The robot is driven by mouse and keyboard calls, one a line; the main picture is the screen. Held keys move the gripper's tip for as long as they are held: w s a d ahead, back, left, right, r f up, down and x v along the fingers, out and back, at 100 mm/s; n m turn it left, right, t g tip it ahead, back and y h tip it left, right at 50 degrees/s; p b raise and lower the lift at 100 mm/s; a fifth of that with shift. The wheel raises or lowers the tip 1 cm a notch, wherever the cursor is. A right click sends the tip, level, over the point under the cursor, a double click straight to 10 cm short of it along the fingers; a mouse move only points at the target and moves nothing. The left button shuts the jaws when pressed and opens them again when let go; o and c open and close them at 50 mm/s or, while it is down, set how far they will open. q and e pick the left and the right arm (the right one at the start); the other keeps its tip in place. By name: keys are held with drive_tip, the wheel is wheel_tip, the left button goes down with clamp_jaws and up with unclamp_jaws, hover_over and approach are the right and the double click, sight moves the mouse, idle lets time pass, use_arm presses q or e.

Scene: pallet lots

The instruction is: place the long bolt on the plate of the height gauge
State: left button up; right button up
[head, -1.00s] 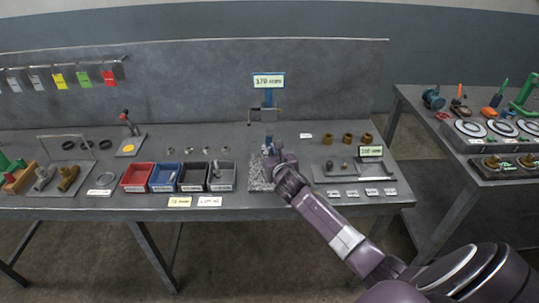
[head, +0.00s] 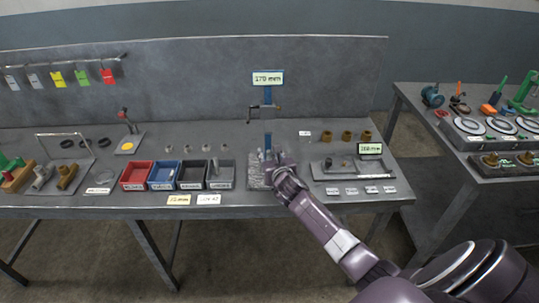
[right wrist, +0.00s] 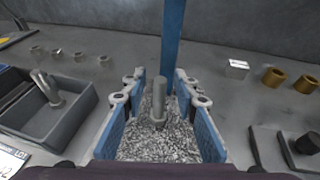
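The height gauge has a blue column (head: 268,128) with a crossbar and a speckled grey plate (head: 255,182) at its foot. In the right wrist view a grey bolt (right wrist: 158,100) stands upright on the plate (right wrist: 150,146), its wide head down, in front of the column (right wrist: 172,45). My right gripper (right wrist: 160,90) is open around the bolt, with gaps on both sides between it and the blue finger pads. In the head view the right gripper (head: 276,168) is over the plate and hides the bolt. My left gripper is not in view.
Red, blue, black and grey bins (head: 220,174) stand left of the plate. The grey bin holds another bolt (right wrist: 47,88). A tray with parts (head: 322,172) lies to the right, with several brass bushings (head: 347,136) behind it. A display (head: 268,79) tops the gauge.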

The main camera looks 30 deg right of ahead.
drive_tip(key=v, duration=1.2)
drive_tip(key=shift+r, duration=0.25)
drive_tip(key=s+a+f+m+y, duration=0.3)
drive_tip(key=a+f+m+y, duration=0.2)
drive_tip(key=a+f+m, duration=0.7)
drive_tip(key=s+a+f+m+g, duration=0.1)
drive_tip(key=s+f+m+g, duration=0.15)
drive_tip(key=f, duration=0.45)
drive_tip(key=s+a+f+m+g, duration=0.1)
drive_tip(key=s+f+m, duration=0.3)
drive_tip(key=f, duration=0.3)
drive_tip(key=s+f+m+g, duration=0.3)
drive_tip(key=s+f+m, duration=0.1)
drive_tip(key=s+f, duration=0.85)
drive_tip(key=s+f+m+g, duration=0.2)
drive_tip(key=s+f, duration=0.3)
drive_tip(key=s, duration=0.4)
drive_tip(key=s+a+f+m+g, duration=0.1)
drive_tip(key=s+f+m+g, duration=0.1)
drive_tip(key=s+f, duration=0.3)
drive_tip(key=s+f+m+g, duration=0.2)
drive_tip(key=s+f, duration=0.4)
drive_tip(key=s, duration=0.8)
drive_tip(key=shift+a+m, duration=0.2)
drive_tip(key=shift+m, duration=0.35)
